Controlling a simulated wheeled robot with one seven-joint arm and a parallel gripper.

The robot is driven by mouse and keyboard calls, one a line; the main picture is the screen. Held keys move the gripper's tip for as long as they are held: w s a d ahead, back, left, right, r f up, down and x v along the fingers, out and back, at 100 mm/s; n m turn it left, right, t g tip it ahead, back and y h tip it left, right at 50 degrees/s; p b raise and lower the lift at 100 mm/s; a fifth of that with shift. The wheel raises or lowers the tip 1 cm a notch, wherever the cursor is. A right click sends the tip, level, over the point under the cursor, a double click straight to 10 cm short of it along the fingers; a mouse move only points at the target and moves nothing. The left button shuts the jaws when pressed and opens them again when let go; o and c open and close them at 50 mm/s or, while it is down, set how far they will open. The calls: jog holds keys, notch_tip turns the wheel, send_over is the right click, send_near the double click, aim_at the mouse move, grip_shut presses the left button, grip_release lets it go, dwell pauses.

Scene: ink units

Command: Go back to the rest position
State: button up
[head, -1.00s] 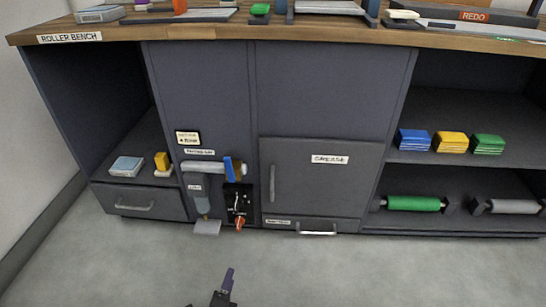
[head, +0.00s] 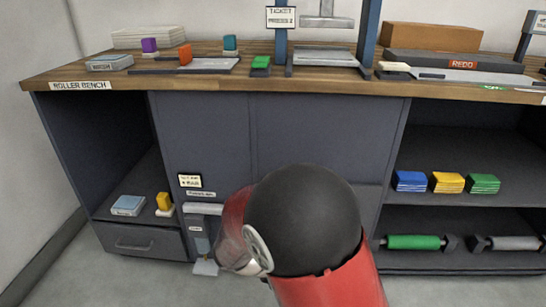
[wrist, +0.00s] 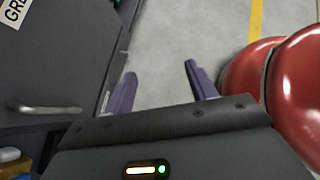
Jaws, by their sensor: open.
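My gripper shows in the wrist view (wrist: 158,90), with its two purple fingers spread apart and nothing between them. Bare grey floor (wrist: 195,50) lies beyond the fingers. In the head view my red and black arm rises in the lower middle and covers much of the bench front; my gripper itself is hidden there. The roller bench (head: 200,125) stands in front of me with a wooden top.
A drawer (head: 140,243) is shut at the lower left; its handle (wrist: 45,108) is near my gripper in the wrist view. Blue (head: 410,181), yellow (head: 447,182) and green stacks (head: 484,184) sit on the right shelf, above a green roller (head: 413,242).

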jog(key=s+d+r+m+t+y+p, duration=0.1)
jog(key=s+d+r+m+y+p, duration=0.1)
jog(key=s+d+r+m+y, duration=0.2)
jog(key=s+d+r+m+t+y+p, duration=0.1)
jog(key=s+d+r+m+y, duration=0.4)
jog(key=s+r+m, duration=0.5)
notch_tip(320, 180, up, 8)
jog(key=m+t, duration=0.1)
jog(key=m, duration=0.7)
jog(key=shift+s+p, duration=0.35)
